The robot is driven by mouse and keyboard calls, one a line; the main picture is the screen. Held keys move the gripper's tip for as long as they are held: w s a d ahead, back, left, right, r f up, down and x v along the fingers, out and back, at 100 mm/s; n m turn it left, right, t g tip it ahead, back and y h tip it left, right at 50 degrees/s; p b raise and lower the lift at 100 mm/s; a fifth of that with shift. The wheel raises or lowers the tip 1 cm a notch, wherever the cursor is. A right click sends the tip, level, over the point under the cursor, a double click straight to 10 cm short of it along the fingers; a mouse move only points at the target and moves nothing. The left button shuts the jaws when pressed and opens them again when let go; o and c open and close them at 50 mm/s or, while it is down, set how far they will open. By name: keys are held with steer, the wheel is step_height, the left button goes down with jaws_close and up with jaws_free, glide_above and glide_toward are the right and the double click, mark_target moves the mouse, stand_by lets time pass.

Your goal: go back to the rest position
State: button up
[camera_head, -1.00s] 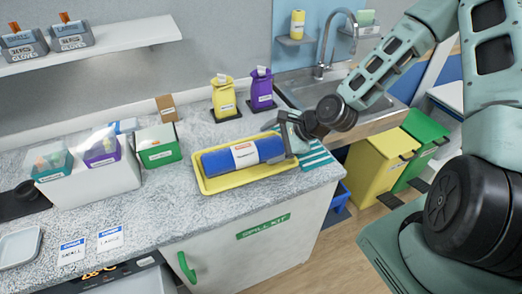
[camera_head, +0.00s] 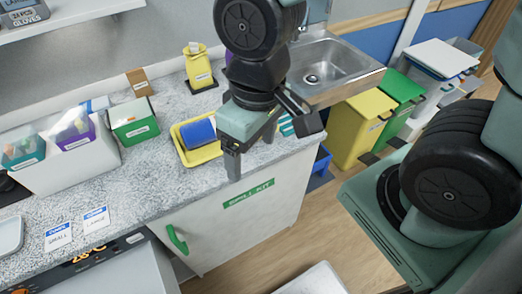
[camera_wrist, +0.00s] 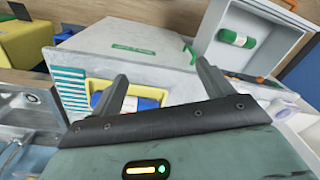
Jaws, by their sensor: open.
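My gripper (camera_head: 252,152) is open and empty, with its fingers pointing down near the front edge of the counter in the head view. Its two spread fingers also show in the wrist view (camera_wrist: 165,85), with nothing between them. The blue roll (camera_head: 198,133) lies in the yellow tray (camera_head: 204,156) on the counter, behind and left of the gripper. My arm hides the right part of both. In the wrist view the tray (camera_wrist: 149,92) shows beyond the fingers, and a finger partly covers the roll.
The sink (camera_head: 325,70) is behind and right of the gripper. Yellow (camera_head: 357,125) and green (camera_head: 402,92) bins stand right of the counter. A white box of small bins (camera_head: 75,170) and a green box (camera_head: 134,122) stand left. An open compartment holding a green-and-white roll (camera_wrist: 236,38) shows in the wrist view.

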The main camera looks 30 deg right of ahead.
steer(key=s, duration=0.1)
steer(key=s+r+n, duration=0.2)
steer(key=shift+s+a+r, duration=0.15)
steer(key=shift+s+a, duration=0.1)
